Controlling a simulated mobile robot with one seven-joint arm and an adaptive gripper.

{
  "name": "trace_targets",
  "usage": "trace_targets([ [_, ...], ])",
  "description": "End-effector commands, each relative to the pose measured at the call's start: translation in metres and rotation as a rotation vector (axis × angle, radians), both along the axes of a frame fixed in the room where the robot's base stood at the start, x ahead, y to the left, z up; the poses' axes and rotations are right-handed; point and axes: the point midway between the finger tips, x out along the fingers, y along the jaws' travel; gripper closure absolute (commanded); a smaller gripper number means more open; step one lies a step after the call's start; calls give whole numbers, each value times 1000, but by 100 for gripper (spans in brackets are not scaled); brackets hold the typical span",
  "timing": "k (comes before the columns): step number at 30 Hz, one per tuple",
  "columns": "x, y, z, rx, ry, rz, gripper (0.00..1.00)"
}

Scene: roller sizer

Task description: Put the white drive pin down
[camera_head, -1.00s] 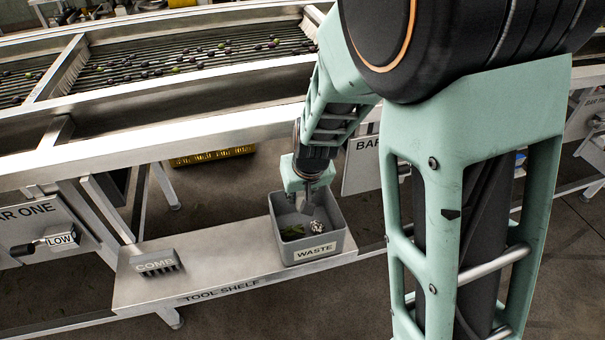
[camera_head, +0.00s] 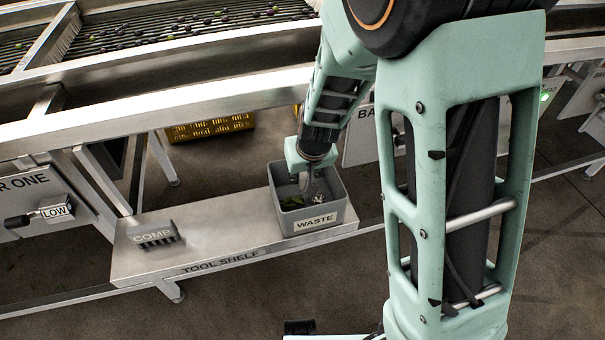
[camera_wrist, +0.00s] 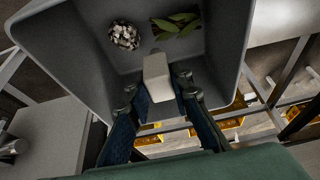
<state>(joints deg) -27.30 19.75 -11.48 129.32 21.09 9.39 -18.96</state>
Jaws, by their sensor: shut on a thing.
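The white drive pin (camera_wrist: 157,78) shows in the wrist view as a pale block between my two dark fingers. My gripper (camera_wrist: 161,90) is shut on it. In the head view my gripper (camera_head: 304,184) points down into the grey waste bin (camera_head: 314,222), near its back wall. In the wrist view the pin's far end lies over the floor of the bin (camera_wrist: 65,55). I cannot tell whether the pin touches the floor. In the head view the pin is not clearly visible behind the fingers.
The bin holds a crumpled pale ball (camera_wrist: 124,35) and green leaves (camera_wrist: 176,25). It stands at the right end of the tool shelf (camera_head: 220,222). A comb (camera_head: 156,235) lies on the left of the shelf, with bare metal between. The sizer frame (camera_head: 180,105) runs behind.

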Motion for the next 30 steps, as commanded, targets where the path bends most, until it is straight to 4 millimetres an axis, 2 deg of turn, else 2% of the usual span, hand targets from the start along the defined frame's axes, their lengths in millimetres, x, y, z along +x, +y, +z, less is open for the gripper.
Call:
trace_targets([
  [7,0,0,-5,0,0,0,99],
  [8,0,0,-5,0,0,0,77],
  [12,0,0,-5,0,0,0,63],
  [23,0,0,0,0,0,0,63],
  [27,0,0,14,0,0,0,63],
  [30,-8,-1,37,1,-5,3,63],
])
